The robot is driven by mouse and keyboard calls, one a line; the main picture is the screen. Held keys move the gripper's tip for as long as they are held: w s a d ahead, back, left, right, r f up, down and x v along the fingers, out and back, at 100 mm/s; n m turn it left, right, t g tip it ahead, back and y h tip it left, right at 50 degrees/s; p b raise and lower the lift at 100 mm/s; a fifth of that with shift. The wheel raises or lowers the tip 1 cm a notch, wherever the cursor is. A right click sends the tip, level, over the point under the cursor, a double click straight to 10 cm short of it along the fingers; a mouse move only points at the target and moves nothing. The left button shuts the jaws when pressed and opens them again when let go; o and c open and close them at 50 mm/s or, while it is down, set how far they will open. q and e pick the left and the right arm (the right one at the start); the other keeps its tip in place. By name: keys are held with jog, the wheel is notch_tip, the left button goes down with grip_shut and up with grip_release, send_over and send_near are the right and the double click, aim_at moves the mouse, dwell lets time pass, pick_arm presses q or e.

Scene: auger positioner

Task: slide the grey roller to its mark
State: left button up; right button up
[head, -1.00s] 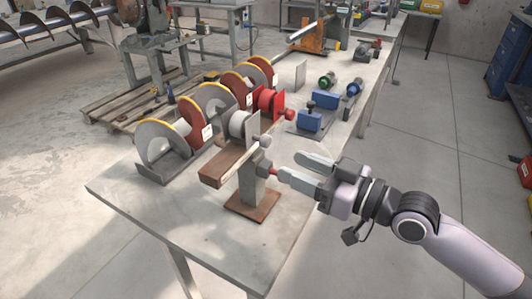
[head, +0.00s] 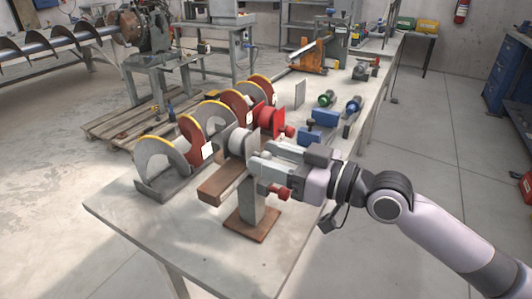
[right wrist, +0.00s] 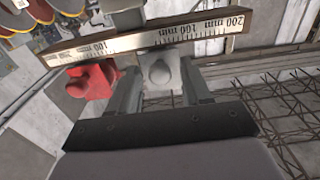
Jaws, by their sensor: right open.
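The grey roller (head: 237,141) sits at the brown rail (head: 221,181) on its post, with a grey plate on its right side. The rail's face carries a millimetre scale (right wrist: 180,38) in the right wrist view. I cannot pick out the mark. My right gripper (head: 257,157) is open beside the roller's plate, fingers pointing left. In the right wrist view a grey round knob (right wrist: 160,73) lies between the fingers, which do not visibly grip it. In the head view the fingers hide this knob. My left gripper is not in view.
A red knob (head: 279,192) on the post sits just below my right gripper. Blue blocks (head: 325,117) lie further back. The table's front (head: 180,228) is clear.

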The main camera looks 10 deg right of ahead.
jog(key=shift+w+a, duration=0.4)
jog(key=shift+a, duration=0.1)
grip_shut()
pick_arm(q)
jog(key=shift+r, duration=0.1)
